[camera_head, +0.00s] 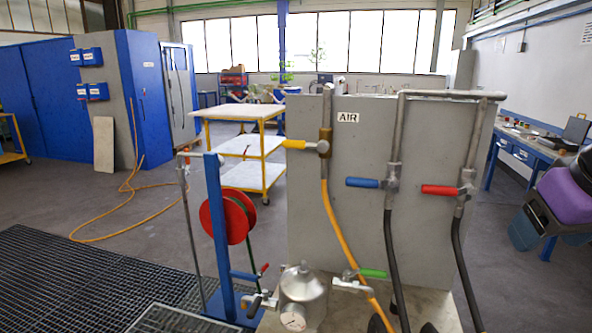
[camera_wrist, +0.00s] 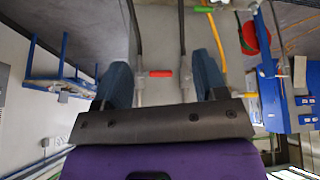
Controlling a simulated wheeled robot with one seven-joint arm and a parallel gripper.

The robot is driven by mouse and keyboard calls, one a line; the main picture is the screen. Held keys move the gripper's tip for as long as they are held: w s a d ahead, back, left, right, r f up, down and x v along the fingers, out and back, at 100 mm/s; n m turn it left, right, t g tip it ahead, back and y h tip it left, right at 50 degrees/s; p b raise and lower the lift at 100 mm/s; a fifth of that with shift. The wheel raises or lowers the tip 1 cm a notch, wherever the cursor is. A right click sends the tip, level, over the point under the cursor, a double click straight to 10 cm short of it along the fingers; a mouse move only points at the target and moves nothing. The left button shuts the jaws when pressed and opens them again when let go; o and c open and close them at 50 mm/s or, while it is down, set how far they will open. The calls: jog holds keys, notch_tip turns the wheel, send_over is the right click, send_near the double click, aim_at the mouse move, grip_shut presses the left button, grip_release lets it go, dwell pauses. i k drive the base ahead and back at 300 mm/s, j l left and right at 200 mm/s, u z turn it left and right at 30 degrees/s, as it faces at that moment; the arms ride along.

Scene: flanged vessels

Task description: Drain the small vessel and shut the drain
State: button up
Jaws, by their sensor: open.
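The small metal vessel (camera_head: 302,290) stands low at the front, with a round gauge (camera_head: 293,318) on its front; its lower part is cut off by the picture edge. A valve with a green handle (camera_head: 372,273) is at its right; the handle is about level. Valves with a blue handle (camera_head: 243,275) and a small red handle (camera_head: 264,268) are at its left. I cannot tell which valve is the drain. My gripper (camera_wrist: 163,78) is open and empty, its two blue-grey fingers wide apart. It shows partly at the right edge of the head view, away from the vessel.
A grey panel marked AIR (camera_head: 420,240) stands behind the vessel. It bears valves with yellow (camera_head: 295,144), blue (camera_head: 362,183) and red (camera_head: 440,190) handles, and hanging hoses. A hose reel (camera_head: 226,221) is on a blue post at left. A floor grating (camera_head: 80,275) lies at front left.

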aim_at(253, 310)
jog(key=i+j, duration=0.1)
jog(key=j, duration=0.95)
jog(key=i+j, duration=0.15)
jog(key=j, duration=0.4)
jog(key=k+u, duration=0.05)
